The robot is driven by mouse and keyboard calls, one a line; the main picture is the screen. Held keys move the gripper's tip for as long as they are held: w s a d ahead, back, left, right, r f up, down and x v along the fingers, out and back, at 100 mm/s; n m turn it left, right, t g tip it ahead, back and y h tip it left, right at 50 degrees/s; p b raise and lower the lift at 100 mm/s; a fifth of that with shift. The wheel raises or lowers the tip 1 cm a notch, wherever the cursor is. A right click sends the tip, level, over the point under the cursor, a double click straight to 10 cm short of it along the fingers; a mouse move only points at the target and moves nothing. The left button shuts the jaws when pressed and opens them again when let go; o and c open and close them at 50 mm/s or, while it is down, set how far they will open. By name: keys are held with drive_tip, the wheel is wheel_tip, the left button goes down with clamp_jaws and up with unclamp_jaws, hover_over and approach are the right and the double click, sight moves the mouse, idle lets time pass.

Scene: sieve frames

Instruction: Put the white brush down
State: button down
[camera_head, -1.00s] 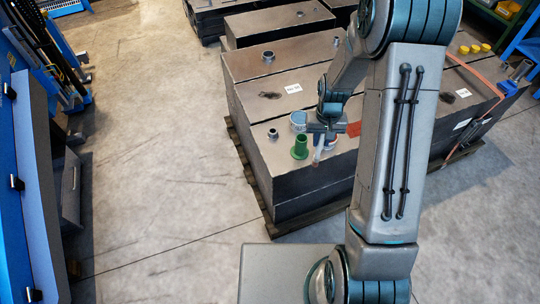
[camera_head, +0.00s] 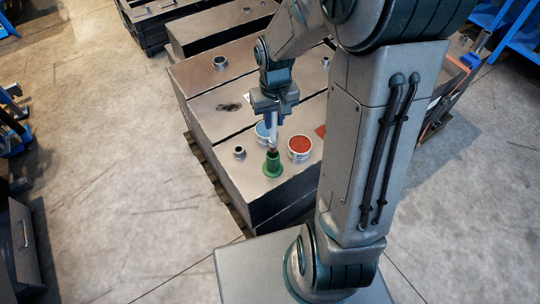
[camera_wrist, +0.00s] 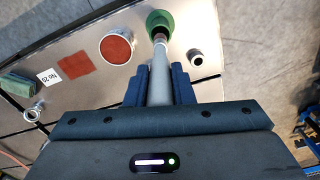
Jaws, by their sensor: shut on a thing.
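The white brush (camera_head: 272,130) hangs roughly upright from my gripper (camera_head: 276,117), tip down. It also shows in the wrist view (camera_wrist: 160,75), lying between the blue fingers of my gripper (camera_wrist: 159,88), which are shut on it. A green flared holder (camera_head: 273,164) stands on the near metal block, directly below the brush. In the wrist view the brush's dark tip overlaps the mouth of the green holder (camera_wrist: 160,20). I cannot tell whether the tip is inside the mouth or just above it.
A can with red contents (camera_head: 299,147) stands right of the holder, and a blue-topped can (camera_head: 263,131) behind it. A metal fitting (camera_head: 239,152) is to the left. A red patch (camera_wrist: 77,64) and a green block (camera_wrist: 20,83) show in the wrist view.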

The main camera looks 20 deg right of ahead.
sight(274, 141)
wheel_tip(274, 141, down, 10)
drive_tip(key=shift+r, duration=0.1)
idle(0.4)
drive_tip(key=shift+b, duration=0.35)
drive_tip(key=c, duration=1.3)
unclamp_jaws()
drive_tip(key=shift+o, duration=0.2)
